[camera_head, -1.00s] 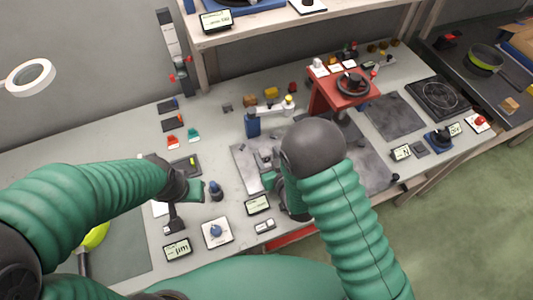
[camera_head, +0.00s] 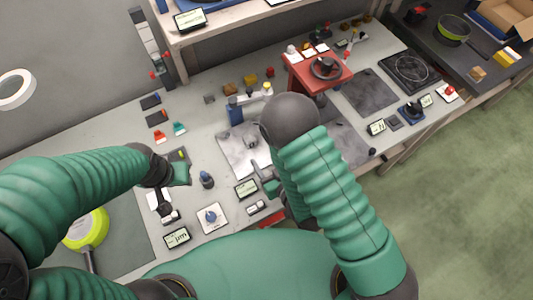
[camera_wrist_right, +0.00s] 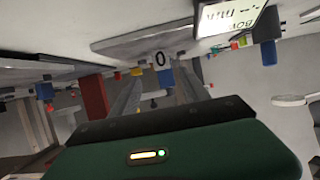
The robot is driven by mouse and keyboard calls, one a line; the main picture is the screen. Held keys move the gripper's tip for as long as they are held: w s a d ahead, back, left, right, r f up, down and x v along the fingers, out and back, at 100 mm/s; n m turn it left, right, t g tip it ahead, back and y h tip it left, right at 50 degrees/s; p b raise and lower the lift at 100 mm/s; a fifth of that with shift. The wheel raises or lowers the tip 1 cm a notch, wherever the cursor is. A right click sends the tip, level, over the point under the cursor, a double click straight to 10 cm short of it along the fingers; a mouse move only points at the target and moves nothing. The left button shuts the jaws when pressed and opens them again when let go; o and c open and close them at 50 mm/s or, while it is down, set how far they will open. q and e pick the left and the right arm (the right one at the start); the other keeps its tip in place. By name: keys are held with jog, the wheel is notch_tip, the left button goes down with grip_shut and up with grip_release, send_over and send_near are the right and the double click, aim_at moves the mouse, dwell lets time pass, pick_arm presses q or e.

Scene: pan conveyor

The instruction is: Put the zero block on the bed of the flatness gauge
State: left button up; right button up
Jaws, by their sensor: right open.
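The flatness gauge has a pale grey metal bed (camera_head: 235,157) with a blue post (camera_head: 236,114) and a silver arm at its back. A small grey block (camera_head: 252,141), apparently the zero block, stands on the bed. In the right wrist view the zero block (camera_wrist_right: 160,59) shows its "0" face, against the bed (camera_wrist_right: 125,44). My right gripper (camera_head: 263,178) is open and empty at the bed's near right side, apart from the block; its fingers (camera_wrist_right: 157,85) frame the block in the wrist view. My left gripper (camera_head: 181,173) is over the table at the left; its jaws are unclear.
A small display (camera_head: 246,189) and a white dial box (camera_head: 211,217) stand in front of the gauge. A red press (camera_head: 318,72) stands behind right. Pans and a carton are farther right.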

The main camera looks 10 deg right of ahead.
pick_arm(q)
jog(key=shift+a+r, duration=0.2)
pick_arm(e)
jog(key=shift+s+a, duration=0.1)
jog(key=shift+s, duration=0.15)
jog(key=shift+w, duration=0.15)
jog(key=shift+w+d+r+m+g+h, duration=0.25)
jog(key=shift+w+d+g+h, duration=0.15)
jog(key=shift+w+d, duration=0.25)
jog(key=shift+w+d+r+m+g+h, duration=0.1)
jog(key=shift+w+d+m+g+h, duration=0.25)
jog(key=shift+w+d, duration=0.25)
jog(key=s+d+r+m+g+h, duration=0.3)
jog(key=s+d+r+g, duration=0.5)
jog(key=d, duration=0.5)
jog(key=shift+s+r, duration=0.75)
jog(key=shift+s, duration=0.4)
pick_arm(q)
jog(key=shift+s+d, duration=0.1)
jog(key=shift+d, duration=0.05)
pick_arm(e)
jog(key=shift+s+d+h, duration=0.1)
jog(key=shift+h, duration=0.15)
